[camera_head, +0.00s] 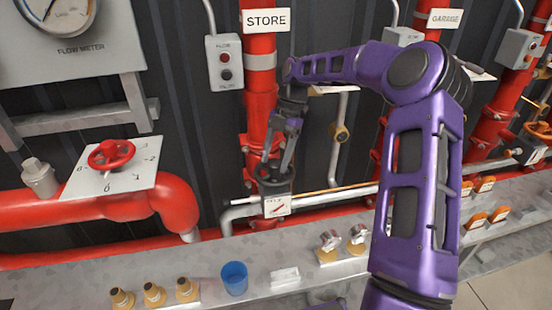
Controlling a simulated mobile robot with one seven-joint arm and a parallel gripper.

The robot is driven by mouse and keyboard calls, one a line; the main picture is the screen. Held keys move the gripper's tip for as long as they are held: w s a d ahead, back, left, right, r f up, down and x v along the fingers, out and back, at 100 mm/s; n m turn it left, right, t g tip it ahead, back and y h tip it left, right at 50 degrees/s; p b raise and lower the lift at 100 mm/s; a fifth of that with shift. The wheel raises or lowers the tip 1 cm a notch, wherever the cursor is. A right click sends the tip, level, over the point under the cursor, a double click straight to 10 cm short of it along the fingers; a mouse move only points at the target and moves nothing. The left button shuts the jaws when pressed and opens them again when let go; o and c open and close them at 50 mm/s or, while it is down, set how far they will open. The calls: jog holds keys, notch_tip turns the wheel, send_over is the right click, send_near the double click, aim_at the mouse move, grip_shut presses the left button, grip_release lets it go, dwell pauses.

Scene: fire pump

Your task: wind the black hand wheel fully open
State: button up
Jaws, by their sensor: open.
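The black hand wheel (273,182) sits low in front of the vertical red pipe under the STORE sign. A small white plate (277,206) with a red mark is just below it. My gripper (276,160) points down at the wheel, with its fingers at or just above the rim. The jaws are open. I cannot tell whether a finger touches the rim, as the fingers and wheel are small and dark here. The gripper hides part of the wheel.
A red hand wheel (111,154) on a white numbered dial stands at the left. A grey switch box (224,62) hangs beside the red pipe (260,100). A grey ledge in front holds a blue cup (234,278), a white block (285,277) and several brass fittings.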

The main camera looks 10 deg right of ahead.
jog(key=m, duration=0.1)
jog(key=m+t+b, duration=0.1)
jog(key=m, duration=0.1)
jog(key=m+b, duration=0.1)
jog(key=m, duration=0.1)
jog(key=shift+s+d+f+t+y, duration=0.2)
jog(key=shift+s+t+y, duration=0.1)
jog(key=shift+y, duration=0.1)
jog(key=m+t+b, duration=0.1)
jog(key=m, duration=0.2)
jog(key=shift+a+r, duration=0.1)
jog(key=shift+r, duration=0.15)
grip_shut()
